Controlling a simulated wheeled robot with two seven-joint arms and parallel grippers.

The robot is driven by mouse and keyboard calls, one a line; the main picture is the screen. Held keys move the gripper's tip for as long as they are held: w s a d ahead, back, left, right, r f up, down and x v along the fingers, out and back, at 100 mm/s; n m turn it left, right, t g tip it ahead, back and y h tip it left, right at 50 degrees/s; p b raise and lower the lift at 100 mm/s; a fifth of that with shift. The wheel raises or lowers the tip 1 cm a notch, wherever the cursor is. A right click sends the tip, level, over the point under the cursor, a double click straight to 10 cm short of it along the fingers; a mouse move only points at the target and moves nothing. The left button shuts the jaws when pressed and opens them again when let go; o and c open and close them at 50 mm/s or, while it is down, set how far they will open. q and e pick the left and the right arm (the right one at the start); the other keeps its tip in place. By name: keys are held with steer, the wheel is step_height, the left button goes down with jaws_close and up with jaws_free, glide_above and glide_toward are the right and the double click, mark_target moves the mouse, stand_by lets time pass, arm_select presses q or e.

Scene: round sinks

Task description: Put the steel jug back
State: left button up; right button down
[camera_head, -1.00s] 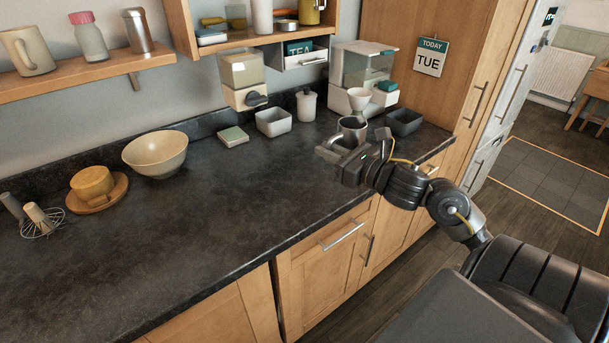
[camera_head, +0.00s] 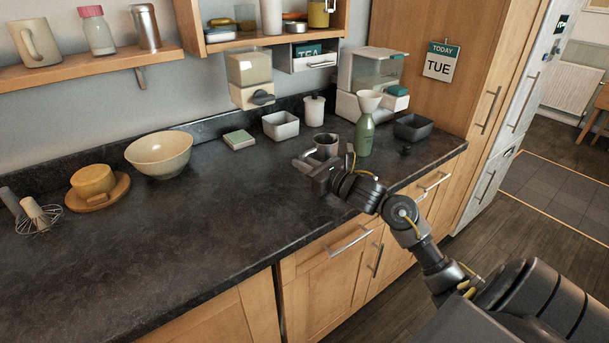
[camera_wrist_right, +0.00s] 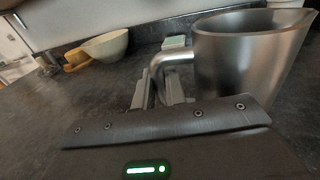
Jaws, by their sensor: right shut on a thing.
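The steel jug (camera_head: 327,143) is upright in the head view, over the counter just left of a green bottle. In the right wrist view the jug (camera_wrist_right: 250,58) fills the upper right, its handle between my fingers. My right gripper (camera_head: 311,163) is shut on the jug's handle; its fingers also show in the right wrist view (camera_wrist_right: 161,88). The jug's base is hidden by the gripper, so I cannot tell whether it touches the counter. My left gripper is in neither view.
The green bottle (camera_head: 364,136) with a white funnel stands right of the jug. A dark tray (camera_head: 413,127), white tub (camera_head: 281,126), lidded white jar (camera_head: 314,110) and coaster (camera_head: 239,139) are nearby. A cream bowl (camera_head: 160,153) stands further left. The front-middle counter (camera_head: 220,215) is clear.

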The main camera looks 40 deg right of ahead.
step_height(320, 180, down, 2)
steer(key=shift+f, duration=0.35)
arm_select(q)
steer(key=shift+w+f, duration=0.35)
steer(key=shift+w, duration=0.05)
arm_select(e)
steer(key=shift+r, duration=0.1)
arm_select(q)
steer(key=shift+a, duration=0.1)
arm_select(e)
steer(key=shift+b, duration=0.35)
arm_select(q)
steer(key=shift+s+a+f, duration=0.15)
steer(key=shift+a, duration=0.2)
arm_select(e)
steer(key=c, duration=1.4)
jaws_free()
steer(key=shift+c, duration=0.2)
